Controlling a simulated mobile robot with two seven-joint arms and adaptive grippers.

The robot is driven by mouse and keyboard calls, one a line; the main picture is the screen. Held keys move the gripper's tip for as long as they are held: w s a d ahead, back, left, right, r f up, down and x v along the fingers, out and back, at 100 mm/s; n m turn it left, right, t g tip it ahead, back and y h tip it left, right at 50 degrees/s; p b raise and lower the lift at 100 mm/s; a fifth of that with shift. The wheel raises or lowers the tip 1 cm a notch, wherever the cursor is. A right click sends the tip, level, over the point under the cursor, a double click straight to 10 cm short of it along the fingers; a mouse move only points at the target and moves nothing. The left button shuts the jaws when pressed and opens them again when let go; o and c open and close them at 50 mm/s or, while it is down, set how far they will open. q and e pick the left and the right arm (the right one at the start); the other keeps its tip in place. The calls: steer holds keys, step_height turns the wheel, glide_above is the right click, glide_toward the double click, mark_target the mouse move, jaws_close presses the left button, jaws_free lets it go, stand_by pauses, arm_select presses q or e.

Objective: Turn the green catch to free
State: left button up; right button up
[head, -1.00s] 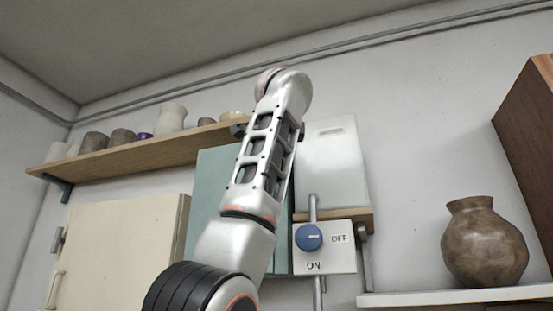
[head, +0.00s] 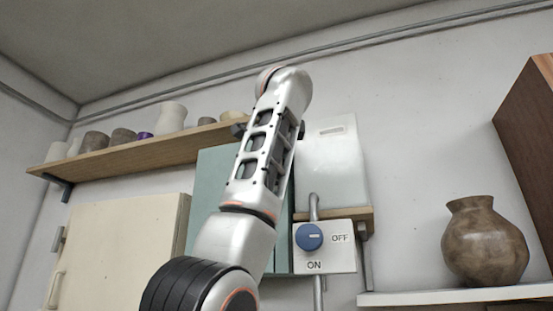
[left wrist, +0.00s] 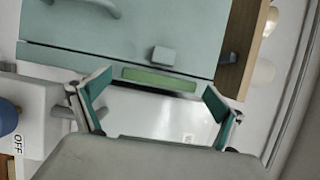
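A teal-green cabinet (head: 209,195) hangs on the wall behind my raised arm in the head view. In the left wrist view the cabinet (left wrist: 200,30) fills the top, turned in the picture. A small grey-green block (left wrist: 163,55) stands out from its face, beside a bright green strip (left wrist: 160,79) near the edge. I cannot tell for certain whether the block is the catch. My left gripper (left wrist: 158,84) is open and empty, its teal-padded fingers apart, with the strip and block between and beyond them. The arm hides the gripper in the head view. My right gripper is not in view.
A switch box (head: 340,260) with a blue knob (head: 309,237) is right of the cabinet. A white box (head: 335,165) stands above it. A shelf of pots (head: 140,157) is at left; a brown vase (head: 484,240) stands on a white shelf at right.

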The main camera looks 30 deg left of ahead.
arm_select(q)
steer(key=v, duration=1.2)
stand_by(0.4)
